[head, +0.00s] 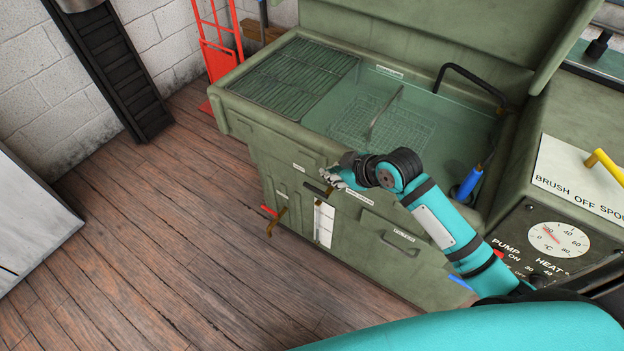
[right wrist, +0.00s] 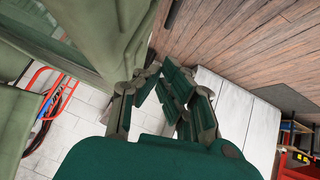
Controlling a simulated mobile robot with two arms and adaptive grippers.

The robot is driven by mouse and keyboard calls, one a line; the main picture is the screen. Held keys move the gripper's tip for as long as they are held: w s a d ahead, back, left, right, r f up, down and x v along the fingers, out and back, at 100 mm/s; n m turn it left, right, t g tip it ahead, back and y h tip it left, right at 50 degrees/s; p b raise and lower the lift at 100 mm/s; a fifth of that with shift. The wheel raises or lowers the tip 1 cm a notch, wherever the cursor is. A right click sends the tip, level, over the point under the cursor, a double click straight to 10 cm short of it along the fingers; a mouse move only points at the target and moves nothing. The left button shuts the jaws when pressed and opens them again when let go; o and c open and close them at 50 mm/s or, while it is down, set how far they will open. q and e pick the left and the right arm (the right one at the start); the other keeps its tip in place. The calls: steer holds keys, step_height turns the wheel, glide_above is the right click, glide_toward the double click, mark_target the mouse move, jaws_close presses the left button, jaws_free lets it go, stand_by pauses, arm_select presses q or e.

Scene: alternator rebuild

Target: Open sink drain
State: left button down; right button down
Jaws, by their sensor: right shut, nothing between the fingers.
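The sink is a green parts washer (head: 240,126) with a basin of greenish liquid (head: 378,83). On its front, low at the left, a brass-coloured fitting (head: 277,222) sticks out beside a small red part (head: 268,211); I cannot tell for sure that this is the drain valve. My right gripper (head: 333,180) is shut and empty at the washer's front face, just below the rim, above and right of the fitting. In the right wrist view its fingers (right wrist: 172,88) show close together, beside the green washer wall (right wrist: 95,35). My left gripper is not in view.
A wire basket (head: 385,128) and a slatted rack (head: 297,75) are in the washer. A blue-handled brush (head: 468,185) hangs at its right, near my arm. A red hand truck (head: 218,50) stands behind. The wooden floor (head: 170,230) at the left is clear.

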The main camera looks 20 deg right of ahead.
glide_above(312, 188)
step_height(312, 188, down, 7)
step_height(312, 188, down, 3)
steer(key=shift+s+r, duration=0.1)
steer(key=shift+d+f, duration=0.15)
steer(key=shift+f, duration=0.45)
steer(key=shift+r+p, duration=0.1)
steer(key=shift+p, duration=0.2)
